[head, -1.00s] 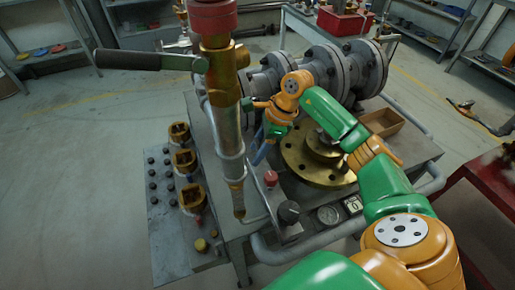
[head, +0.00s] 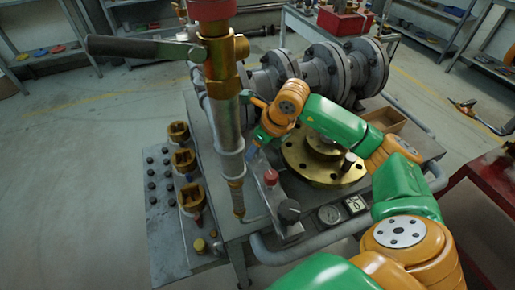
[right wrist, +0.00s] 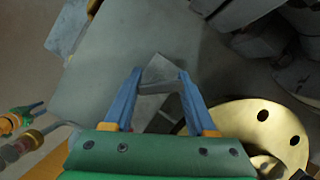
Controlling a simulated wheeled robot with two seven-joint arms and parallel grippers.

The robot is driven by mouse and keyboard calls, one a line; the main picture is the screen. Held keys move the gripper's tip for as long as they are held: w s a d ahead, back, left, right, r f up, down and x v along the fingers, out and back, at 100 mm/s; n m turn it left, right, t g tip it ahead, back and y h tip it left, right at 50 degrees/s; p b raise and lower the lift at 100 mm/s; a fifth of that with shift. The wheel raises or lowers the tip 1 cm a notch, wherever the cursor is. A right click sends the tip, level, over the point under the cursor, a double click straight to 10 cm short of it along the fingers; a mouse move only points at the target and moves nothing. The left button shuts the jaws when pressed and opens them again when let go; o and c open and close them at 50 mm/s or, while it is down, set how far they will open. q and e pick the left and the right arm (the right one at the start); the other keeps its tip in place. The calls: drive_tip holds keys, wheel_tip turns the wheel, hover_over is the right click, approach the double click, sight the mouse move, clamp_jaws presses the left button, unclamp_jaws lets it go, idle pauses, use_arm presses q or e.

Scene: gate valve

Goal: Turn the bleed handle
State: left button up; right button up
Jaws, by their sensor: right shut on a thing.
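A long dark lever handle (head: 135,46) juts left from a brass valve body (head: 222,65) atop an upright pipe (head: 229,125) under a red cap. I cannot tell whether this lever is the bleed handle. My right gripper (head: 252,150) is beside the upright pipe, left of the brass flange (head: 325,165); its tips are partly hidden in the head view. In the right wrist view its blue fingers (right wrist: 158,82) are shut on a grey angular piece (right wrist: 162,72), and the brass flange (right wrist: 262,128) is at right. My left gripper is not in view.
Grey flanged pipework (head: 325,68) stands behind. A red knob (head: 271,177), a black knob (head: 289,211) and a gauge (head: 329,214) are at the bench front. Brass fittings (head: 184,160) stand on a plate at left. A wooden box (head: 388,120) is at right.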

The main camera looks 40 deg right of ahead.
drive_tip(key=m+h+b, duration=0.1)
drive_tip(key=m, duration=0.3)
drive_tip(key=shift+h, duration=0.4)
drive_tip(key=shift+m+h+b, duration=0.3)
drive_tip(key=shift+m+h, duration=0.3)
drive_tip(key=shift+m, duration=1.6)
drive_tip(key=o, duration=1.4)
drive_tip(key=shift+c, duration=0.2)
drive_tip(key=v, duration=0.7)
drive_tip(key=shift+p, duration=0.45)
drive_tip(key=shift+w+r, duration=0.1)
